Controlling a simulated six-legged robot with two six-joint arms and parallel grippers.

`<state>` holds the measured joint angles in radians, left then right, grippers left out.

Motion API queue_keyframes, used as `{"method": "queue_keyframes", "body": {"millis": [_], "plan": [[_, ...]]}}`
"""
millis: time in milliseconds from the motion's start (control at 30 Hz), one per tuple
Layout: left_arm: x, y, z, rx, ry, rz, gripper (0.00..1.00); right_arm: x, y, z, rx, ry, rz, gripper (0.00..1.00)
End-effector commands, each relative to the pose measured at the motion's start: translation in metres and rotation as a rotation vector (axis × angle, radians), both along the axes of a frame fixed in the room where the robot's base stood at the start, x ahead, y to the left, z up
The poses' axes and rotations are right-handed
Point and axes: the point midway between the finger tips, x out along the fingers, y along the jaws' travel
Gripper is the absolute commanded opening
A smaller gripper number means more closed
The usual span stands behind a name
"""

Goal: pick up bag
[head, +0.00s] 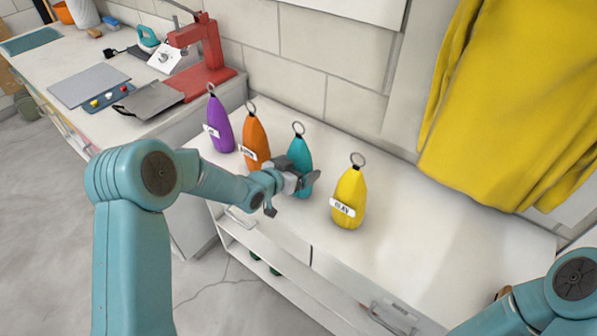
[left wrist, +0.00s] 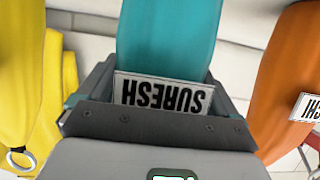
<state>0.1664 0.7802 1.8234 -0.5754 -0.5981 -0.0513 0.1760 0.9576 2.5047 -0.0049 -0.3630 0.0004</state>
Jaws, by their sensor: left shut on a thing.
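Several bags with rings on top stand in a row on the white counter (head: 420,235): purple (head: 218,125), orange (head: 256,138), teal (head: 300,157) and yellow (head: 349,197). My left gripper (head: 297,184) is shut on the teal bag, low on its body. In the left wrist view the teal bag (left wrist: 168,38) fills the space between the jaws, and its white label (left wrist: 162,93) reads "SURESH", upside down. The teal bag looks upright, and I cannot tell whether it still touches the counter. My right gripper is out of view; only part of my right arm shows at the lower right.
The yellow bag stands just right of my left gripper and the orange bag just left. A yellow cloth (head: 505,95) hangs on the wall at right. A red stand (head: 205,60) and a grey plate (head: 150,101) are on the left bench. The counter's right part is clear.

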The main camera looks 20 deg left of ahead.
Motion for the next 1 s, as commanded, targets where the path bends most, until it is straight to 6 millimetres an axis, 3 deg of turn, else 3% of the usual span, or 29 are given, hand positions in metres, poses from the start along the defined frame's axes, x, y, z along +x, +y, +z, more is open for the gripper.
{"method": "queue_keyframes", "body": {"millis": [167,333,600,800,1000], "plan": [[0.001,0.000,0.036,0.003,-0.013,-0.002,0.44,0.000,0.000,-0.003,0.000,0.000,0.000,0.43],[0.001,0.000,0.090,0.003,-0.014,0.000,0.44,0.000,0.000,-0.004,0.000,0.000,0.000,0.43],[0.000,0.000,0.166,0.001,-0.008,-0.002,0.44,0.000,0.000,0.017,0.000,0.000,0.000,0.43],[0.000,0.000,0.191,0.000,-0.004,-0.001,0.44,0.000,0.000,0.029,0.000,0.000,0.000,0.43],[0.000,0.000,0.195,0.000,-0.003,0.000,0.44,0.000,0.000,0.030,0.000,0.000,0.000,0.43]]}}
